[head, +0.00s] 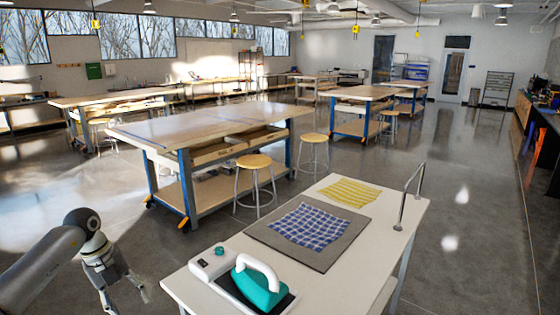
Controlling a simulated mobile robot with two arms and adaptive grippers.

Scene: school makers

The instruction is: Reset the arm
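My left arm (45,262) comes in from the lower left in the head view, bent at a dark-capped joint. My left gripper (126,295) points downward, left of the white table's near corner and apart from it. Its two fingers are spread with nothing seen between them. The lowest part of the gripper is close to the bottom edge of the picture. My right arm and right gripper are not in view.
A white table (402,222) stands in front with a teal iron (258,284) on its base, a blue checked cloth (308,226) on a grey mat (262,237), a yellow cloth (350,192) and a metal rail (401,205). A workbench (205,125) and stools stand beyond. Floor is clear at right.

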